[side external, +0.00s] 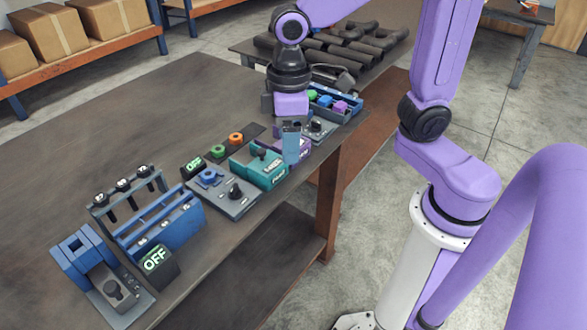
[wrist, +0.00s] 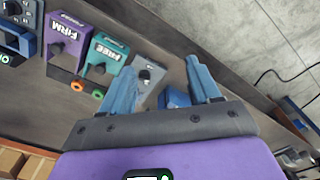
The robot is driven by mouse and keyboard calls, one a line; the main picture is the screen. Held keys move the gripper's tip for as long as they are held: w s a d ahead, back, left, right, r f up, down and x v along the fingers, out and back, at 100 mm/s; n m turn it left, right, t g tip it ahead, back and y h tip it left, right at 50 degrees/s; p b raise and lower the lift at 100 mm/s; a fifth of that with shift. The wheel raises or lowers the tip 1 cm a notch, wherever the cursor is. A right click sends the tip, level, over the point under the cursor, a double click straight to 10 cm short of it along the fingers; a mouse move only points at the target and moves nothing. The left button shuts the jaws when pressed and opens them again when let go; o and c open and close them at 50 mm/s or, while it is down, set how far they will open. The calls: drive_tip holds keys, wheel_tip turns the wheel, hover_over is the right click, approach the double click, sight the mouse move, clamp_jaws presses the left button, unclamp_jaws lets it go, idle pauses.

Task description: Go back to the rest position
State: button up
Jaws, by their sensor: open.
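My gripper (side external: 291,157) hangs pointing down over the row of fixtures near the table's edge, beside the purple FIRM box and the teal FREE box. In the wrist view my gripper (wrist: 160,72) has its two blue fingers apart, with nothing seen held between them. The FIRM box (wrist: 72,38) and the FREE box (wrist: 106,52) are left of the fingers. A grey plate with a dark knob (wrist: 149,75) shows between the fingers. In the side view the FREE box (side external: 262,168) is clear, while the FIRM box is partly hidden by my gripper.
A blue rack (side external: 165,225), a blue clamp-like fixture (side external: 95,262) and an OFF block (side external: 155,262) stand at the near left. A tray of coloured pieces (side external: 335,103) lies behind my gripper. Dark pipes (side external: 340,45) lie on a table beyond. The table's left side is bare.

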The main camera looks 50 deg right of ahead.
drive_tip(key=s+d+f+n, duration=0.2)
drive_tip(key=s+d+n, duration=0.2)
drive_tip(key=s, duration=0.9)
drive_tip(key=d, duration=0.3)
drive_tip(key=shift+s, duration=0.35)
drive_tip(key=shift+d, duration=0.1)
drive_tip(key=c, duration=0.4)
drive_tip(key=shift+w, duration=0.25)
drive_tip(key=shift+c, duration=0.2)
wheel_tip(320, 180, up, 2)
drive_tip(key=n, duration=1)
hover_over(233, 187)
wheel_tip(233, 187, down, 17)
drive_tip(key=shift+c, duration=0.3)
